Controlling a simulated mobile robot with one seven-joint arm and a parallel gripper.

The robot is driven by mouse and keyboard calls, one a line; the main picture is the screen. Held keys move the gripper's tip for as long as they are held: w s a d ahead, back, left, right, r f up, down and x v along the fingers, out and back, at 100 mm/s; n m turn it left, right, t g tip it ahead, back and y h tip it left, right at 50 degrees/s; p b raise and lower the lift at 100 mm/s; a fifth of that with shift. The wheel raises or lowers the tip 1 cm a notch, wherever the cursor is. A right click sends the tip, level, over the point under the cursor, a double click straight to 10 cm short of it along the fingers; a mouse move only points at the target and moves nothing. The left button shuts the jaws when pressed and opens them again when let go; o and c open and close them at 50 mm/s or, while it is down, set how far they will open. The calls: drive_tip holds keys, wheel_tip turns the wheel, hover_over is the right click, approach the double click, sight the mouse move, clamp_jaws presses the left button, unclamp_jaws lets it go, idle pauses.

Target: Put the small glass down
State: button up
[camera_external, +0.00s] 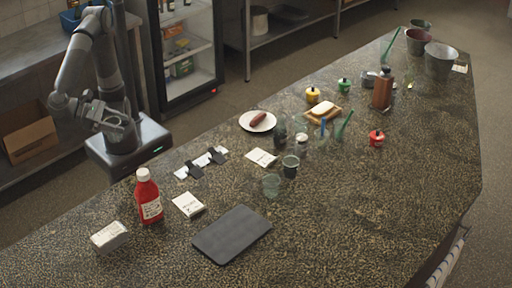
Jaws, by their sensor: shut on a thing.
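My gripper (118,122) is at the left, above my own base and off the counter's far-left edge. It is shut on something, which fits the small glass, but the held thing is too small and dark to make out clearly. On the counter (340,215), a clear glass (271,186) stands upright near the middle. A darker glass (290,167) stands just behind it. My gripper is well apart from both.
A red ketchup bottle (148,197), a white box (109,237) and a dark board (232,235) occupy the near left of the counter. A white plate with a sausage (258,121), jars and a brown bottle (382,89) stand farther back. The right front is clear.

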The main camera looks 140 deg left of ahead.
drive_tip(key=w+d+m+t+h, duration=0.1)
drive_tip(key=w+m+t+h, duration=0.1)
drive_tip(key=w, duration=1.6)
drive_tip(key=m+t+h, duration=0.1)
drive_tip(key=m+h, duration=0.2)
hover_over(248, 239)
wheel_tip(248, 239, down, 18)
drive_tip(key=f, duration=0.1)
drive_tip(key=shift+f, duration=1.6)
drive_tip(key=shift+f, duration=0.15)
drive_tip(key=o, duration=1)
